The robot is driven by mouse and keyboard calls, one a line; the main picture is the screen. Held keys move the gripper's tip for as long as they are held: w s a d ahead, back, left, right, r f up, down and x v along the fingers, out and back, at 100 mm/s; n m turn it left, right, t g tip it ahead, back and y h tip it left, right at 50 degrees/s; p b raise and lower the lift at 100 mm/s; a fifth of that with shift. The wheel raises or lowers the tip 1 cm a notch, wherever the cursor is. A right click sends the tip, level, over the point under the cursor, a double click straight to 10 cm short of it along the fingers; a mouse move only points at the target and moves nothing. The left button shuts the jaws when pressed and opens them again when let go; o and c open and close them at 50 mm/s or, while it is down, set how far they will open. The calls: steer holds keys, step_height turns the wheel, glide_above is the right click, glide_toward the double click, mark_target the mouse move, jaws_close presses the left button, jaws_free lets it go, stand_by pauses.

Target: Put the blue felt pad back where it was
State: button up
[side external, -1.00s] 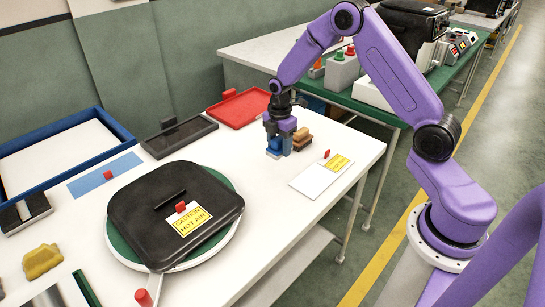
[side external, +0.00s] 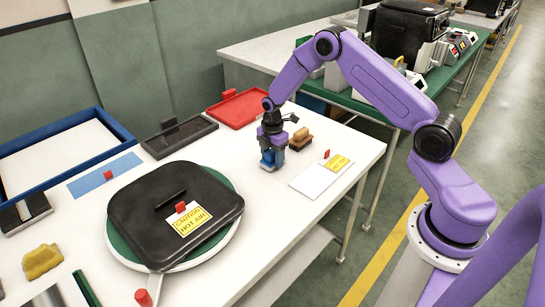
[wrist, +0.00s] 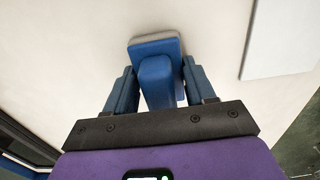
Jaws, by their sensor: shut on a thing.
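The blue felt pad (wrist: 155,43) is a blue block with a blue upright grip and a pale grey edge underneath. My gripper (wrist: 160,85) is shut on its grip, one finger on each side. In the side external view my gripper (side external: 273,148) points down over the white table, and the pad (side external: 267,162) shows low between the fingers. The pad is at or just above the table top; I cannot tell whether it touches. My fingers partly hide it.
Brown blocks (side external: 301,138) stand close at the right. A white plate with a yellow label (side external: 315,180) lies in front of them. A red tray (side external: 237,107) and a dark tray (side external: 180,137) lie behind. A black lid (side external: 150,215) is at the left. White table between is clear.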

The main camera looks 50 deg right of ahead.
steer(key=shift+f, duration=0.1)
steer(key=o, duration=0.9)
steer(key=shift+o, duration=0.2)
